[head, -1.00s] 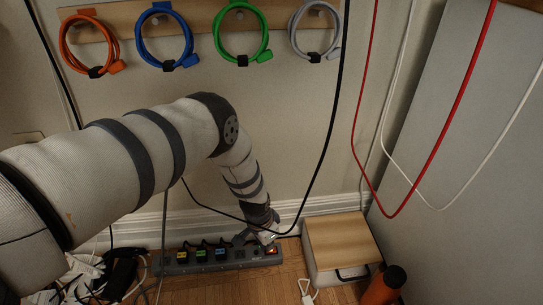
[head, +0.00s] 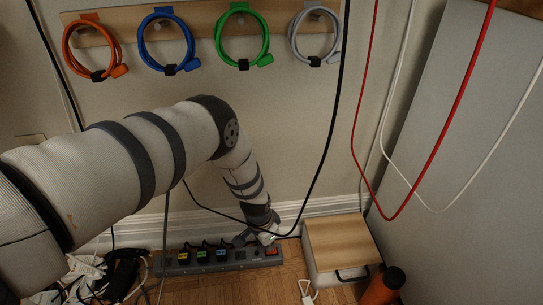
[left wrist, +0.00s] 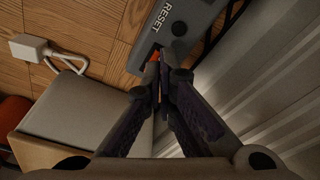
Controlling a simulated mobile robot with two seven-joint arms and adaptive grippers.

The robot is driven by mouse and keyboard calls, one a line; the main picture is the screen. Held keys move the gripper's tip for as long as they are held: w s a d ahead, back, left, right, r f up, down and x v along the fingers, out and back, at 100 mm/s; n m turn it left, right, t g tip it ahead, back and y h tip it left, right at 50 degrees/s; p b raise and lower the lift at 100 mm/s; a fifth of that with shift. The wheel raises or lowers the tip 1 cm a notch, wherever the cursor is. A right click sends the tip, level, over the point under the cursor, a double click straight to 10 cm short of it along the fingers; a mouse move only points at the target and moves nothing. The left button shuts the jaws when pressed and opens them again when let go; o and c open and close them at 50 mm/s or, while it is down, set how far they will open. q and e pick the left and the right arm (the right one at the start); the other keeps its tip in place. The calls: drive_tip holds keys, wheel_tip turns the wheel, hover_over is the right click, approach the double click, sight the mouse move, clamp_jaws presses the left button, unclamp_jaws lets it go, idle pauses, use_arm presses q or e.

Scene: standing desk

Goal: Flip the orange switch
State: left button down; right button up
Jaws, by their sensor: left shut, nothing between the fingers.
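The orange switch (head: 271,251) is at the right end of a grey power strip (head: 240,263) on the floor by the wall. My left gripper (head: 266,236) is shut and empty, pointing down at that end of the strip. In the left wrist view the closed fingertips (left wrist: 160,62) are at the switch (left wrist: 154,53) and hide most of it; only a small orange part shows. I cannot tell whether they touch it. The strip (left wrist: 172,50) shows the word RESET and a round black button. My right gripper is not in view.
A black cable (head: 325,150) hangs close to my gripper. Loose cables and plugs lie at the left. The wooden floor before the strip is mostly clear.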

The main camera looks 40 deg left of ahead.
use_arm(q)
wheel_tip(320, 180, up, 6)
drive_tip(key=p, duration=0.3)
drive_tip(key=shift+f+p, duration=0.1)
drive_tip(key=shift+p, duration=0.3)
drive_tip(key=shift+f, duration=0.1)
